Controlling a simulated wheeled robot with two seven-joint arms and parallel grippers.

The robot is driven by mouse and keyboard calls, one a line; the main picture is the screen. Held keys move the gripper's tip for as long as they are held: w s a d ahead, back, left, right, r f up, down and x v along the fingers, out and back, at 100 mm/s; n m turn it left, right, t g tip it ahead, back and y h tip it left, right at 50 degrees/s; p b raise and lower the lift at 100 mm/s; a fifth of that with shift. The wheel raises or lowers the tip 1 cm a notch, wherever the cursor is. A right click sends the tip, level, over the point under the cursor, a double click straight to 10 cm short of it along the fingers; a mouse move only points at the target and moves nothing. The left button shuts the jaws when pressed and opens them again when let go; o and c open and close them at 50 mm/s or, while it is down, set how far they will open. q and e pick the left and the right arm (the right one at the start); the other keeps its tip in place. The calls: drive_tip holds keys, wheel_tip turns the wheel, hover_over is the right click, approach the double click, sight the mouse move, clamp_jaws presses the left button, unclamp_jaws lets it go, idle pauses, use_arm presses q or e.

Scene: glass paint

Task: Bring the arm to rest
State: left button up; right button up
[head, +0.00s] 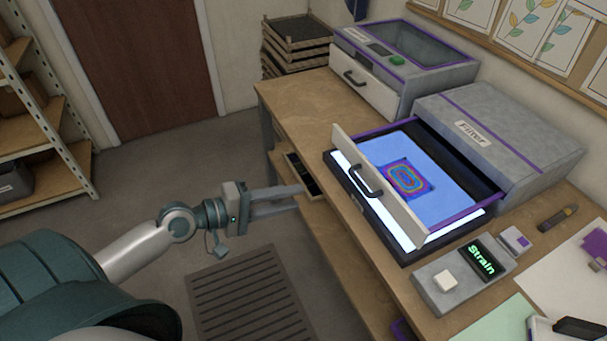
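My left arm reaches in from the lower left. My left gripper (298,197) hangs over the floor in front of the bench. Its two grey fingers point right with a gap between them, and nothing shows in the gap. The fingertips are near the bench's front edge and a small open drawer (304,178) under the bench top; I cannot tell whether they touch anything. My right gripper does not show.
The bench (293,98) carries the "Filter" machine (500,139), its lit drawer (378,192) pulled out with a colourful patterned piece (406,180) inside. A "Strain" control box (462,278) stands nearby. The floor (136,193) left of the gripper is clear.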

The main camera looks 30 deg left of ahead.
use_arm(q)
drive_tip(key=s+a+f+m+g+y, duration=0.1)
drive_tip(key=s+a+f+y, duration=0.2)
drive_tip(key=f, duration=1)
drive_tip(key=s+a+f+m+g+y, duration=0.15)
drive_tip(key=a+f, duration=0.35)
drive_tip(key=f, duration=0.8)
drive_tip(key=s+a+f+g+y, duration=0.1)
drive_tip(key=s+a+f+y, duration=0.15)
drive_tip(key=f, duration=1.05)
drive_tip(key=s+d+f+m+g+y, duration=0.2)
drive_tip(key=s+f+m+g, duration=0.2)
drive_tip(key=s+f, duration=1)
drive_tip(key=s+d+f+m+g, duration=0.2)
drive_tip(key=s+d+f, duration=0.3)
drive_tip(key=s, duration=0.5)
drive_tip(key=s+d+f+m+g, duration=0.2)
drive_tip(key=s+d+f+m, duration=0.3)
drive_tip(key=s, duration=0.5)
wheel_tip(320, 180, down, 2)
drive_tip(key=shift+s+d, duration=0.25)
drive_tip(key=shift+d, duration=0.25)
